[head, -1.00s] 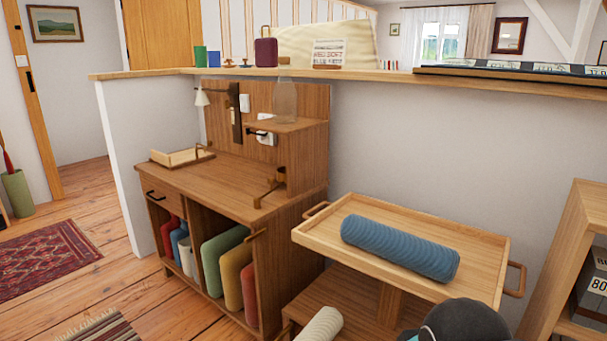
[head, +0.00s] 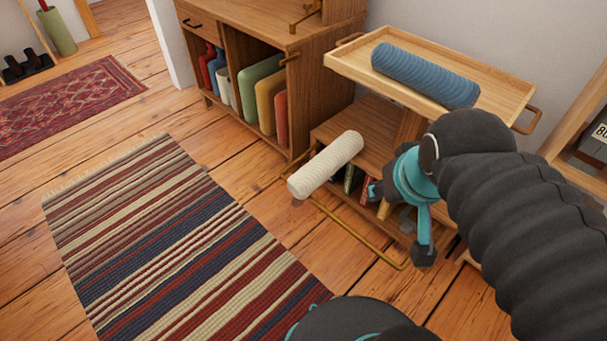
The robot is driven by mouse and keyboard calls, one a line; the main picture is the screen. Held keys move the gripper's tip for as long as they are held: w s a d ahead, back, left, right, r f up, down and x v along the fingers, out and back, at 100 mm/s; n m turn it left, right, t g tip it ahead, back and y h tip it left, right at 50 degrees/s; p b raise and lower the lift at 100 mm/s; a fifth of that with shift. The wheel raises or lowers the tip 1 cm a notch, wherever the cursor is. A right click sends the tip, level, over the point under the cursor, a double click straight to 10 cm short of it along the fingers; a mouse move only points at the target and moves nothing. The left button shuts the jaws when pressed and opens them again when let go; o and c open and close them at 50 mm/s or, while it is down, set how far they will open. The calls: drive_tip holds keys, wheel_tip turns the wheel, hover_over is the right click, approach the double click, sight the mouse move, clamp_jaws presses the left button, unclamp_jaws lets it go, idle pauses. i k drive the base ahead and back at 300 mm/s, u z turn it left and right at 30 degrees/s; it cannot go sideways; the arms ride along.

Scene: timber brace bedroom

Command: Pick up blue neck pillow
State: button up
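The blue neck pillow (head: 425,75) is a ribbed blue roll. It lies on its side on the top wooden tray (head: 507,97) of a trolley, in the upper right of the head view. My arm reaches in from the right, in front of the trolley. My gripper (head: 400,222) shows below and in front of the tray, apart from the pillow. Its fingers look spread apart, with nothing seen held between them. The whole pillow is in view.
A wooden cabinet (head: 263,40) with coloured items stands left of the trolley. A striped rug (head: 180,240) lies on open floor at left.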

sight(454, 91)
drive_tip(key=u, duration=0.2)
drive_tip(key=k, duration=1.1)
drive_tip(key=z, duration=0.55)
